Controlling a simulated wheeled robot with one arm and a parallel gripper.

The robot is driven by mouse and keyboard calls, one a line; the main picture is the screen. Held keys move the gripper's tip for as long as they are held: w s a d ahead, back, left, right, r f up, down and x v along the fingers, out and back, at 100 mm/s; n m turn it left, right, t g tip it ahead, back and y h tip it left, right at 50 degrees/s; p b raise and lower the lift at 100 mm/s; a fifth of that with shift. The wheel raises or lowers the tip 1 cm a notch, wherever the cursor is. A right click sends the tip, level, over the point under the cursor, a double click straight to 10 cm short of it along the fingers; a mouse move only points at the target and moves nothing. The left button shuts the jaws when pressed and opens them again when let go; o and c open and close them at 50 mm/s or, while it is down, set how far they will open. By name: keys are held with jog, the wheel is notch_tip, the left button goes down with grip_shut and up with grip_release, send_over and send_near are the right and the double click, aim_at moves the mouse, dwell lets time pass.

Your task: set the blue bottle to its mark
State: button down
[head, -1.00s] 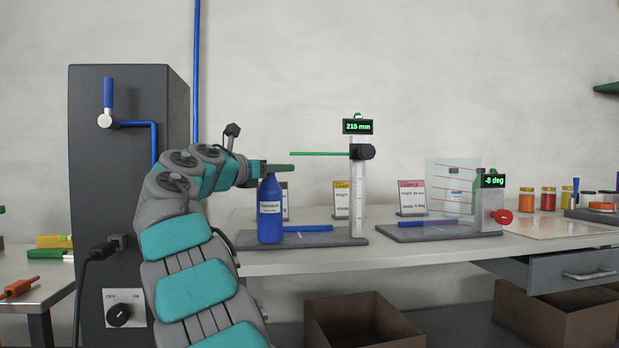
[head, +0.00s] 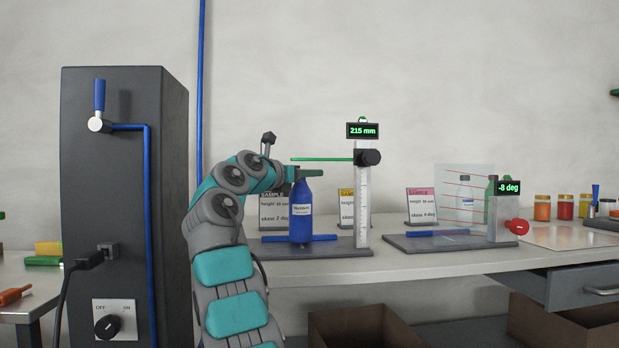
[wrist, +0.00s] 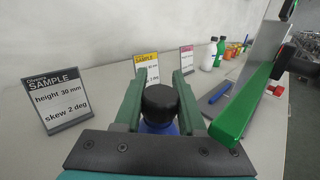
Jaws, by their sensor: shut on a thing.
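The blue bottle (head: 301,218) stands upright at the height gauge in the head view, with a white label on its front. My gripper (head: 306,174) is at its top; in the wrist view my gripper (wrist: 160,92) has its two green fingers on either side of the black cap (wrist: 160,101), shut on the bottle. The bottle is over the gauge's dark base (head: 345,251), in front of a blue bar (head: 325,237); I cannot tell whether it touches the base. The gauge's green pointer (head: 322,159) is level above the bottle, and its display (head: 362,130) reads 215 mm. No mark on the bottle is clear.
A sample card (wrist: 54,99) reads height 30 mm, skew 2 deg. To the right stands a second fixture with a clear lined panel (head: 463,198), a red knob (head: 517,226) and a display (head: 508,188) reading -8 deg. A dark cabinet (head: 125,210) stands left.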

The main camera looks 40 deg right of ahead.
jog(key=shift+f+b, duration=0.45)
dwell(0.5)
jog(key=c, duration=0.5)
grip_release()
jog(key=shift+r+p, duration=0.2)
jog(key=shift+p, duration=0.2)
jog(key=b+v, duration=0.2)
jog(key=v, duration=0.3)
jog(key=shift+s+f+b, duration=0.1)
jog(key=shift+b, duration=0.25)
jog(key=shift+a, duration=0.15)
send_near(296, 188)
jog(key=shift+w+d+r+p, duration=0.2)
jog(key=shift+d+r, duration=0.5)
jog(key=shift+d, duration=0.05)
jog(key=shift+w+d+r+p, duration=0.15)
jog(key=shift+w+d+r, duration=0.1)
jog(key=shift+d+r, duration=0.5)
